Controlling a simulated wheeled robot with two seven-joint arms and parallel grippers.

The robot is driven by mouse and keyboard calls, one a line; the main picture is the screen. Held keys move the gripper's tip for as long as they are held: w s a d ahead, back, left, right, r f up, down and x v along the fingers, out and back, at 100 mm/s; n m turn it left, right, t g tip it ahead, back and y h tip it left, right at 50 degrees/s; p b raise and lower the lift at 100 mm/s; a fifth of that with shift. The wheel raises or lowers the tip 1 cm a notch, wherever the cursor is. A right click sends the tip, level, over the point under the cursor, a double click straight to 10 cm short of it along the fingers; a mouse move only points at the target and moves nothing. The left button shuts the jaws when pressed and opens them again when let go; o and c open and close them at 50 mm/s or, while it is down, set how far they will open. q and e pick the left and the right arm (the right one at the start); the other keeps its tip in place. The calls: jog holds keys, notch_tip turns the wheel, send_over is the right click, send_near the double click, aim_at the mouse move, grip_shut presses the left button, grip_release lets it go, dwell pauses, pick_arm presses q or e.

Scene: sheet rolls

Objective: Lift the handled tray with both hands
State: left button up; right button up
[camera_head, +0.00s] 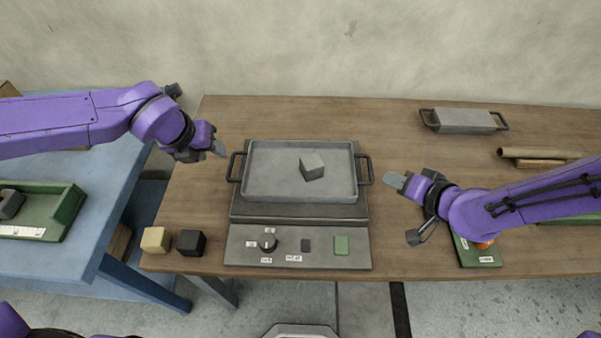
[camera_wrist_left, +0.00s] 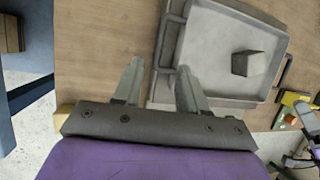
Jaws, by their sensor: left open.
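The grey handled tray (camera_head: 270,189) sits on a grey hot-plate-like unit (camera_head: 237,208) on the wooden table, with a dark handle at its left and right ends. A grey block (camera_head: 312,167) lies inside it; both tray (camera_wrist_left: 196,72) and block (camera_wrist_left: 248,63) show in the left wrist view. My left gripper (camera_head: 219,150) is beside and a little above the left handle (camera_head: 235,167), apart from it in the head view. Its fingers (camera_wrist_left: 158,85) are open and empty. My right gripper (camera_head: 396,183) is right of the right handle (camera_head: 367,169), apart from it; its jaw gap is not clear.
A smaller grey handled piece (camera_head: 464,121) and brown rolls (camera_head: 540,154) lie at the back right. A tan cube (camera_head: 156,240) and black cube (camera_head: 191,243) stand front left. The unit's control panel (camera_head: 318,235) faces front. A blue table (camera_head: 85,215) stands left.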

aim_at(230, 164)
jog(key=shift+w, duration=0.1)
pick_arm(q)
jog(key=x, duration=1)
jog(key=shift+w+f, duration=0.15)
jog(key=shift+f, duration=0.1)
pick_arm(e)
jog(key=x, duration=1)
jog(key=shift+w+a+f, duration=0.1)
jog(key=shift+a+f, duration=0.05)
jog(key=shift+f, duration=0.05)
pick_arm(q)
jog(key=shift+c, duration=0.9)
pick_arm(e)
jog(key=shift+c, duration=0.9)
pick_arm(q)
jog(key=shift+r, duration=0.1)
grip_shut()
pick_arm(e)
jog(key=shift+r, duration=0.1)
grip_shut()
